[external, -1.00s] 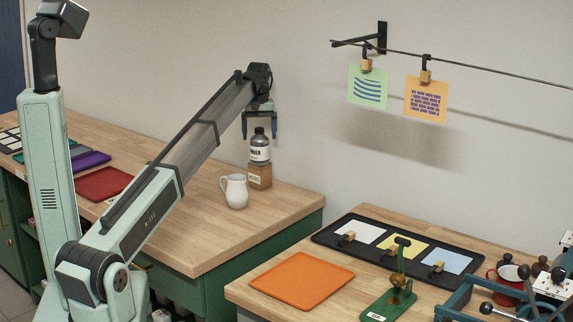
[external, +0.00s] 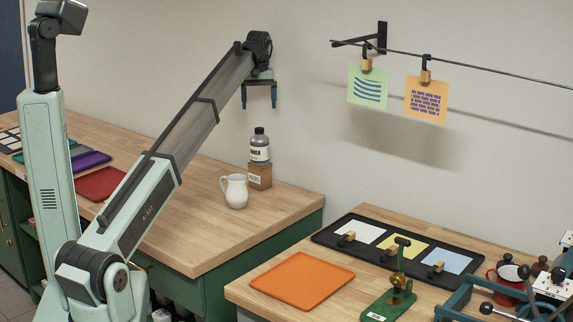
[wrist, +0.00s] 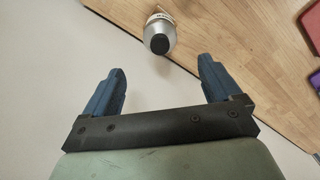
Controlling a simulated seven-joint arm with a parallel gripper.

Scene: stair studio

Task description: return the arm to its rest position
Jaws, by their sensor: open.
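My gripper (external: 259,97) is open and empty, with its two blue fingers pointing down. It hangs in the air above a grey bottle with a dark cap (external: 260,146). The bottle stands upright on a small wooden block (external: 260,176) on the left bench. In the wrist view my gripper (wrist: 160,92) shows its fingers wide apart, with the bottle (wrist: 160,38) ahead of them and clear of both. My arm reaches up and to the right from its base.
A white jug (external: 235,192) stands next to the block on the wooden bench (external: 200,240). A red mat (external: 103,184) lies to the left. The right bench holds an orange tray (external: 302,280) and a black tray (external: 322,238). Cards hang from a wall rod (external: 480,68).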

